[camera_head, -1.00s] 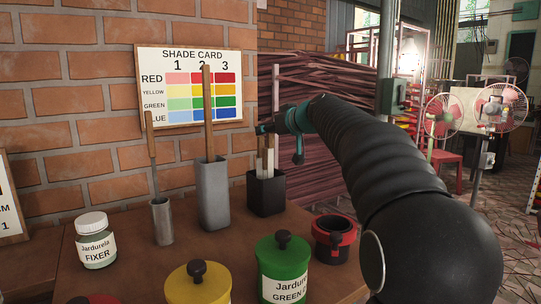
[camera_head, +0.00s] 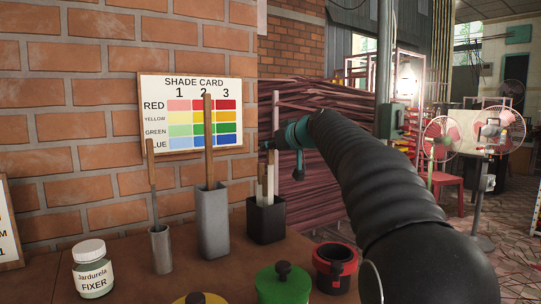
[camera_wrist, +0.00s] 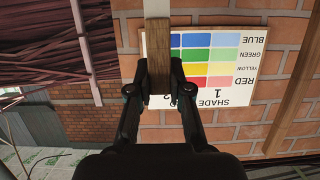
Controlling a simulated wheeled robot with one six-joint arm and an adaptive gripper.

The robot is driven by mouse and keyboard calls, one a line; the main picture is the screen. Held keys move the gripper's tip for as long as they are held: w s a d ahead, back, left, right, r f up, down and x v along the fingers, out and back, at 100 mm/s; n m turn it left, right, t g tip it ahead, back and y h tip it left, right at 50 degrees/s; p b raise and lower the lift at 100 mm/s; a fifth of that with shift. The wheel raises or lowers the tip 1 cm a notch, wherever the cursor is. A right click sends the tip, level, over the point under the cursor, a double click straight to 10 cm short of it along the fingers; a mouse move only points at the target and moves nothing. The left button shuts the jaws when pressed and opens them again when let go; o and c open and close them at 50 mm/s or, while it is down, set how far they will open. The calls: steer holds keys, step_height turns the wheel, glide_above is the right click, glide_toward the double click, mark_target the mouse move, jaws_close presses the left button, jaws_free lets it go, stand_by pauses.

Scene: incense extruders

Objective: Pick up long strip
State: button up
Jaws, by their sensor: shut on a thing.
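The long strip (camera_head: 270,180) is pale and stands upright in a black square holder (camera_head: 266,222) on the table, beside shorter pale strips. My gripper (camera_head: 268,146) is at the strip's upper end, above the holder. In the wrist view my gripper (camera_wrist: 159,91) is shut on the strip's brown wooden part (camera_wrist: 159,73), with its pale part running to the top edge. The strip's lower end is hidden inside the holder in the head view.
A tall grey container (camera_head: 212,222) with a wooden stick and a slim metal cup (camera_head: 161,250) stand left of the holder. A black pot with a red band (camera_head: 333,268), a green lid (camera_head: 283,286) and a fixer jar (camera_head: 92,270) are nearer. A brick wall (camera_head: 90,130) rises behind.

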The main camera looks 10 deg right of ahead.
step_height(320, 180, up, 15)
steer(key=p, duration=0.1)
steer(key=shift+p, duration=0.3)
stand_by(0.6)
